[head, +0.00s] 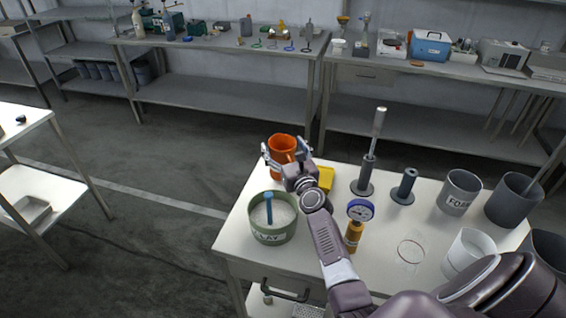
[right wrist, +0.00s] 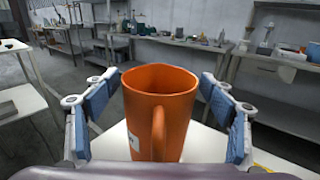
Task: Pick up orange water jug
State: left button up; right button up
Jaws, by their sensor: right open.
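The orange water jug (head: 281,148) stands upright at the far left corner of the white table. In the right wrist view the jug (right wrist: 159,115) fills the middle, its handle facing the camera and a small white label low on its left side. My right gripper (head: 287,160) is open at the jug, with one finger on each side. In the right wrist view the blue pads of the right gripper (right wrist: 160,100) stand apart from the jug, with gaps on both sides. The jug's base is hidden. My left gripper is not in view.
A green tub (head: 272,238) of white material with a blue-handled tool stands nearer on the table (head: 398,240). A yellow block (head: 326,178), a gauge (head: 360,211), grey posts and a grey bucket (head: 460,192) stand to the right. Benches with equipment line the wall.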

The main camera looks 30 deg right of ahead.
jog(key=shift+c, duration=1.4)
jog(key=c, duration=1.3)
jog(key=shift+c, duration=0.4)
jog(key=shift+r, duration=0.15)
